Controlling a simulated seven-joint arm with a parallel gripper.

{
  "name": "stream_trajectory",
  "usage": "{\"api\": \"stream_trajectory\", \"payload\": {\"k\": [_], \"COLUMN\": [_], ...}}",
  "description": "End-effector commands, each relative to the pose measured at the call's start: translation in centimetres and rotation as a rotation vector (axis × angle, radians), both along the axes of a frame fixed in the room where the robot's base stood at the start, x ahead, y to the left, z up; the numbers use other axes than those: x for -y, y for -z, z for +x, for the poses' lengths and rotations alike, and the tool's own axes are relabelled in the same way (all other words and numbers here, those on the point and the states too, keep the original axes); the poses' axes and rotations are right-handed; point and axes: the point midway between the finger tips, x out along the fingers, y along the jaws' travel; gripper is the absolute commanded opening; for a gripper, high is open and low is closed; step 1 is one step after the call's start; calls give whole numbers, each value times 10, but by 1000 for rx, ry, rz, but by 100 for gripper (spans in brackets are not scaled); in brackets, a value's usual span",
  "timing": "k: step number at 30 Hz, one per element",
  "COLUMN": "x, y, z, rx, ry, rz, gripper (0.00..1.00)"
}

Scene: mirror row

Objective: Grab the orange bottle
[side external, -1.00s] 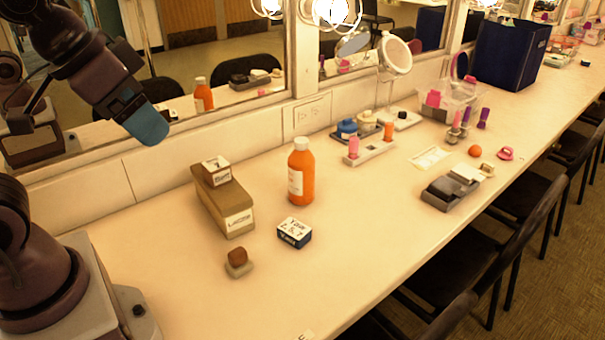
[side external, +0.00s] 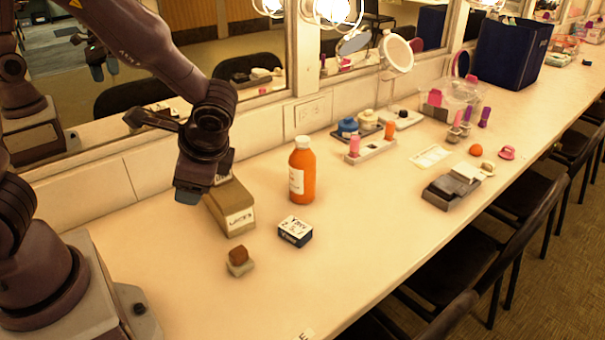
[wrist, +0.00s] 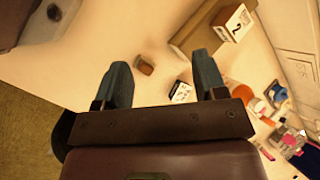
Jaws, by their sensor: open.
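The orange bottle (side external: 302,172) stands upright on the counter with a white cap and a pale label. It is right of the tan box in the side view. In the wrist view an orange and white shape that looks like the bottle (wrist: 256,105) shows right of the fingers. My gripper (side external: 190,190) hangs above and left of the tan box, apart from the bottle. In the wrist view its two blue fingers (wrist: 162,82) are spread wide with nothing held between them.
The tan box (side external: 232,208) lies between my gripper and the bottle, with a small box on it (wrist: 235,22). A small black-and-white box (side external: 295,231) and a brown block on a stand (side external: 239,261) are in front.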

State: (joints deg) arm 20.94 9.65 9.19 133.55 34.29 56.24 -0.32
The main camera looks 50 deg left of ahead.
Motion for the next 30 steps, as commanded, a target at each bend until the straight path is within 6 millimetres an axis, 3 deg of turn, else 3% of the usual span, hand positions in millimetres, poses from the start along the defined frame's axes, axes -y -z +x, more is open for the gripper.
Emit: {"api": "stream_trajectory", "payload": {"k": [5,9,15,18,24,30], "x": [-24,-34,-21,-9,7,-14], "y": [34,55,80,80,70,69], "z": [35,75,144,169,194,218], "rx": [-204,-334,-435,-420,-364,-362], "ry": [310,603,1054,1191,1303,1301], "rz": [339,621,1004,1117,1211,1218], "gripper": [65,65,65,65,65,65]}}
